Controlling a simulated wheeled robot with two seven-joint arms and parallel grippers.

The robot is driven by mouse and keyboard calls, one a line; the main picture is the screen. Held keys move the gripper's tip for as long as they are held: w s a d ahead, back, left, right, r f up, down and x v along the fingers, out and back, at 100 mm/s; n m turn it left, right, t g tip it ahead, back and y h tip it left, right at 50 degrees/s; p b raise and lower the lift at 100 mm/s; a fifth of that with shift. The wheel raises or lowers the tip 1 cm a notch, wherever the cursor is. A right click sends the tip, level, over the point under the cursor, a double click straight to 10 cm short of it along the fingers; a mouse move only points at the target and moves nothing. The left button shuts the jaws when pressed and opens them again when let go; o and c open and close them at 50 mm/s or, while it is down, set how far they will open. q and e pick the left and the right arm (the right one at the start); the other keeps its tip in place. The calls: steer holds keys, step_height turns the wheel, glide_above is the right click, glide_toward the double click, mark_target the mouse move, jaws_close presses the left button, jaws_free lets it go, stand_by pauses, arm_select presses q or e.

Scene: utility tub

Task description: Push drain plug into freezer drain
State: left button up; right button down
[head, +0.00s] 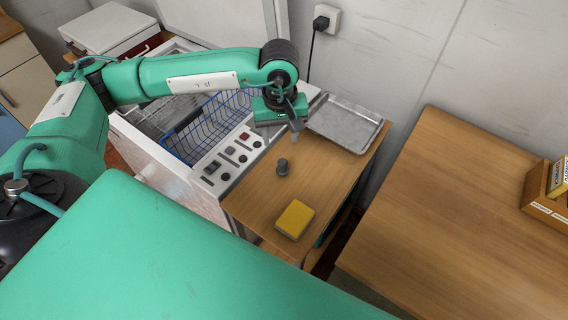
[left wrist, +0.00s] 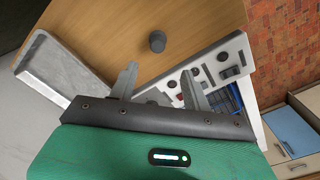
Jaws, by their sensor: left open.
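The drain plug (head: 282,167) is a small dark grey cylinder standing on the small wooden table (head: 252,202). It also shows in the left wrist view (left wrist: 157,41), ahead of the fingers. My left gripper (head: 295,130) is above the table's back part, behind the plug in the head view and apart from it. In the left wrist view its two fingers (left wrist: 160,85) are spread with nothing between them. The open chest freezer (head: 165,165) stands left of the table, with a blue wire basket (head: 215,122) inside. The freezer drain cannot be made out. My right gripper is not in view.
A yellow sponge-like block (head: 295,219) lies near the table's front edge. A metal tray (head: 345,122) lies at its back right. The freezer's control panel (head: 228,160) borders the table. A larger wooden table (head: 470,215) stands right, across a gap.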

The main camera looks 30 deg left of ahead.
mark_target(282, 161)
arm_select(q)
step_height(282, 161, down, 8)
steer(key=shift+r+p, duration=0.2)
steer(key=shift+p, duration=0.7)
steer(key=shift+d+f+p, duration=0.15)
steer(key=shift+f+p, duration=0.4)
steer(key=shift+f, duration=0.05)
step_height(282, 161, down, 3)
steer(key=shift+f+p, duration=0.2)
steer(key=shift+p, duration=0.55)
steer(key=shift+f, duration=0.35)
steer(key=shift+w, duration=0.1)
steer(key=c, duration=1)
steer(key=shift+r, duration=0.1)
